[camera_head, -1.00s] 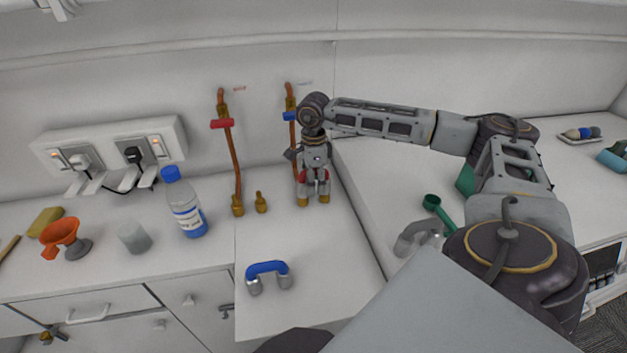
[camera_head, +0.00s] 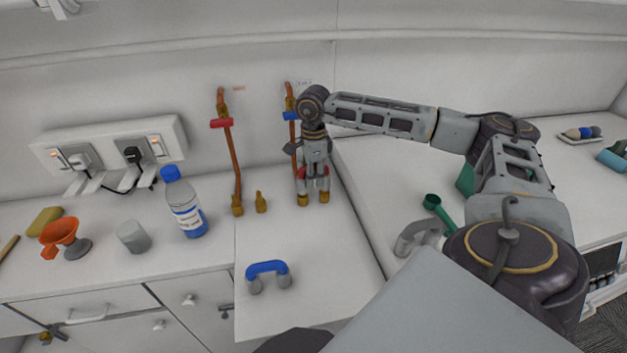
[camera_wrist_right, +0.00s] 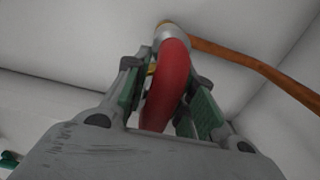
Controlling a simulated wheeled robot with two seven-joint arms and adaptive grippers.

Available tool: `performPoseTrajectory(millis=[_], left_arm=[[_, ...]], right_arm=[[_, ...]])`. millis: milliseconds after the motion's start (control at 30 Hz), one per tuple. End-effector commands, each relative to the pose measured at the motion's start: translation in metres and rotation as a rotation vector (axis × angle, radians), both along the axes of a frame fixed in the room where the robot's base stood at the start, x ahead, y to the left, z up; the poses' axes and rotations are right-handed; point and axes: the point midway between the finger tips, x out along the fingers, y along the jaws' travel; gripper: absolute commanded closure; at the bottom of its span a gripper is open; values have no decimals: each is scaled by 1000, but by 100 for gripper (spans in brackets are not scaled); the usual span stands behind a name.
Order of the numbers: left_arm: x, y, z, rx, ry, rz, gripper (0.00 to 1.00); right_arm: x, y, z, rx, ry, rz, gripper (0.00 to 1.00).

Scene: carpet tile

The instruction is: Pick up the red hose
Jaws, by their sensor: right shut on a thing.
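The red hose (camera_head: 301,173) is mostly hidden behind my right gripper (camera_head: 314,172) in the head view; bits of red show beside it. Its grey ends seem to stand over two brass fittings (camera_head: 303,200) at the back of the counter. In the right wrist view the red hose (camera_wrist_right: 168,85) runs between the green pads of my right gripper (camera_wrist_right: 170,98). The gripper is shut on it. A grey collar ends the hose near a brass piece; I cannot tell whether they are still joined.
Copper pipes (camera_head: 234,160) with red and blue valves rise behind. A blue hose (camera_head: 267,268) with grey ends lies in front. The counter between the blue hose and brass fittings is clear.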

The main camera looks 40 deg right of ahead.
Motion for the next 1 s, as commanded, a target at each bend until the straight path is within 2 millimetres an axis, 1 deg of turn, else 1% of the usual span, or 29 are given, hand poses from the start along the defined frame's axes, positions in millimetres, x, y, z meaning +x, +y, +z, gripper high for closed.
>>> performPoseTrajectory(millis=[167, 400, 533, 700, 1000], left_arm=[[0, 4, -3, 4, -1, -2, 60], [2, 23, -6, 25, -2, -6, 60], [3, 28, -7, 30, -4, -3, 60], [5, 25, -7, 26, -6, -3, 60], [5, 19, -8, 20, -5, -3, 60]], right_arm=[[1, 0, 24, -1, -3, 0, 100], [1, 0, 59, -1, -3, 1, 100], [1, 0, 74, -1, -3, 1, 100], [0, 0, 84, 0, -1, 1, 100], [0, 0, 86, 0, -1, 1, 100]])
